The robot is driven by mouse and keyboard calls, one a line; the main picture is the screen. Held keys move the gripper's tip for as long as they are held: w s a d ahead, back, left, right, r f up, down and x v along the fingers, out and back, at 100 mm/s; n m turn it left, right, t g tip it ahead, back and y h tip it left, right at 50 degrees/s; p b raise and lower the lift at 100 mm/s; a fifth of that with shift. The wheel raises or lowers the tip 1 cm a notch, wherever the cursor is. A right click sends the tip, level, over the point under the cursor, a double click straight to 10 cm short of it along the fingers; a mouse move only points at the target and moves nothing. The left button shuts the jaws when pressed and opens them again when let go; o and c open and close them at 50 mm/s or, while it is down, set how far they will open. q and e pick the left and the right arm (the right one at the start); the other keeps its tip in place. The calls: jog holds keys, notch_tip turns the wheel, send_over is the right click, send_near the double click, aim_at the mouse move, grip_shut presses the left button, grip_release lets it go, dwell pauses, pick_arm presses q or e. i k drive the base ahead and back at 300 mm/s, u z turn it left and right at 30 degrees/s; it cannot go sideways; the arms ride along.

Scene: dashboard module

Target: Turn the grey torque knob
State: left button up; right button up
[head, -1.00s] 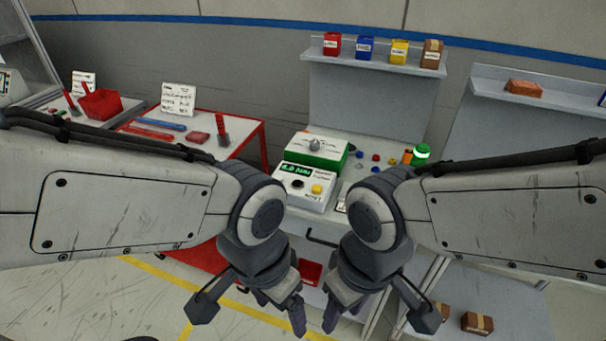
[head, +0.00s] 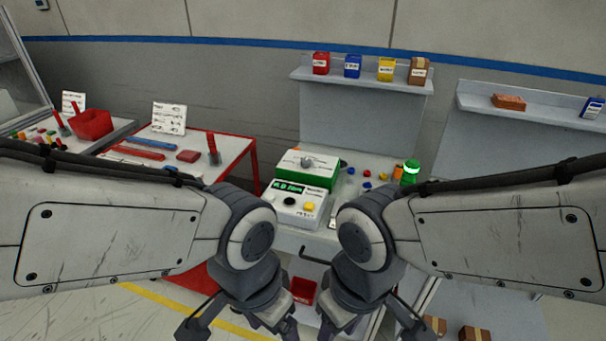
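The grey torque knob (head: 307,162) sits on the white top of a green-sided box (head: 304,177) on the workbench. In front of the box is a white unit (head: 295,203) with a green-lit display, a black button and a yellow button. My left gripper (head: 275,330) and my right gripper (head: 335,330) hang low in front of the bench, at the bottom of the picture and well short of the knob. Their fingertips are cut off or hidden, so their opening does not show. Nothing touches the knob.
Small red and blue parts (head: 367,180) and a green-topped beacon (head: 411,170) stand right of the box. A red-edged table (head: 240,146) with tools is at left. A shelf (head: 360,80) with several boxes is behind. My forearms flank the bench.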

aim_at(306, 162)
jog(key=z, duration=0.05)
jog(key=k, duration=0.55)
jog(key=u, duration=0.65)
jog(key=i, duration=2.1)
jog(key=z, duration=0.15)
